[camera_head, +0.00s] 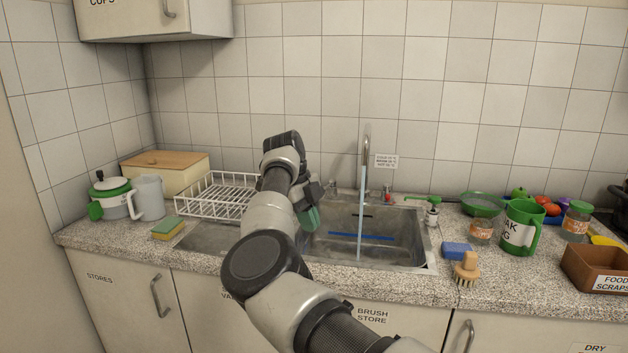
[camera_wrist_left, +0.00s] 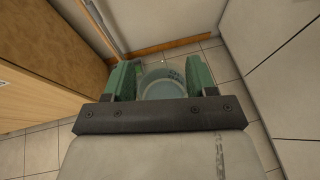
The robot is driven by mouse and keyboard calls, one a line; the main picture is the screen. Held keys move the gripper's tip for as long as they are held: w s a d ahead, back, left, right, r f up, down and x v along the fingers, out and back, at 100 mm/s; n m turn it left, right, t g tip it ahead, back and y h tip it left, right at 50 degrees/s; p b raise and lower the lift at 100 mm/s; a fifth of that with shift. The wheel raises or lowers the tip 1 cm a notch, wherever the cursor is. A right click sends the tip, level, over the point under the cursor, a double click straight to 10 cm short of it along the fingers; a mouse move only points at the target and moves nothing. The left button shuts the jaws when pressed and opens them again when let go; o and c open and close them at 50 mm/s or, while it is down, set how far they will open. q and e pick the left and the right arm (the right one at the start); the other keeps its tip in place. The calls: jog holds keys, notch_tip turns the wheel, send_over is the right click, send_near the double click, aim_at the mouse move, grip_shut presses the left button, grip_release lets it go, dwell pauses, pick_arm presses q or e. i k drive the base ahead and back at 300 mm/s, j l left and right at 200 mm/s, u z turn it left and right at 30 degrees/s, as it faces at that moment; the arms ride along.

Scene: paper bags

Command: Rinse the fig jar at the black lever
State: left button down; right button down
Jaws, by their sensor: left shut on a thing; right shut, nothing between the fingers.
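My left gripper (camera_wrist_left: 163,76) is shut on a clear glass jar (camera_wrist_left: 163,90), seen from above between its green fingers; I cannot read its label, so I cannot tell if it is the fig jar. The left gripper is out of the head view. My right gripper (camera_head: 308,217) is shut and empty over the sink's left part. A small dark lever (camera_head: 332,187) stands left of the tap (camera_head: 366,150), just beyond the right gripper. A red-topped lever (camera_head: 388,193) stands right of the tap. Water (camera_head: 361,215) runs from the tap into the sink (camera_head: 412,262).
A white dish rack (camera_head: 212,192) stands left of the sink. Tiled floor (camera_wrist_left: 285,105) lies below the left gripper.

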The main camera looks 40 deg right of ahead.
aim_at(332, 183)
jog(key=i+l, duration=1.35)
jog(key=l, duration=0.1)
